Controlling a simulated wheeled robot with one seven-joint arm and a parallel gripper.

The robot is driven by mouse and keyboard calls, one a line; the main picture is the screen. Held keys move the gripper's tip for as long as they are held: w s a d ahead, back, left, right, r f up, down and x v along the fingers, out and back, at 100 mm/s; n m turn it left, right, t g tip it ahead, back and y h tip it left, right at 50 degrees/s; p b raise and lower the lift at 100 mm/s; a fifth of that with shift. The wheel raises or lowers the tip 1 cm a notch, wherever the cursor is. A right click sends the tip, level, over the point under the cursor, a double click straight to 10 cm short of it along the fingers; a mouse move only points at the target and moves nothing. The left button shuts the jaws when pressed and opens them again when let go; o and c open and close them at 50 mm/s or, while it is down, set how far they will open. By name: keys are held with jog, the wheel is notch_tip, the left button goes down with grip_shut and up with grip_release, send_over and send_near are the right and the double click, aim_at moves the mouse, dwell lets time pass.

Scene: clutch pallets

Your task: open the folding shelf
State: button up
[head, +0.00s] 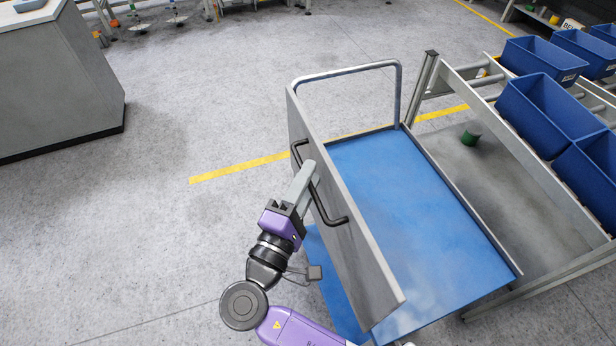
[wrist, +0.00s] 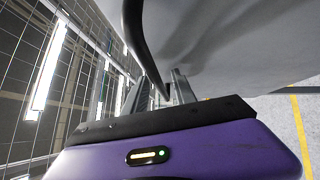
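The folding shelf is a grey panel (head: 345,210) standing tilted along the left side of a cart with a blue deck (head: 405,215). A black bar handle (head: 331,214) is fixed to its outer face, and the handle also shows large in the wrist view (wrist: 138,40). My gripper (head: 308,172) is at the upper part of this handle, on the panel's left side. In the wrist view the handle runs down between the two fingers (wrist: 164,90) and nearly fills the gap. The fingers look shut on it; the exact contact is hard to see.
A metal push rail (head: 345,72) rises at the cart's far end. A sloped rack with blue bins (head: 545,110) stands close on the right. A green cylinder (head: 471,133) is beyond the cart. A grey cabinet (head: 60,80) stands far left, with clear floor between.

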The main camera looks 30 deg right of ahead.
grip_shut()
jog(key=shift+f, duration=0.1)
dwell(1.2)
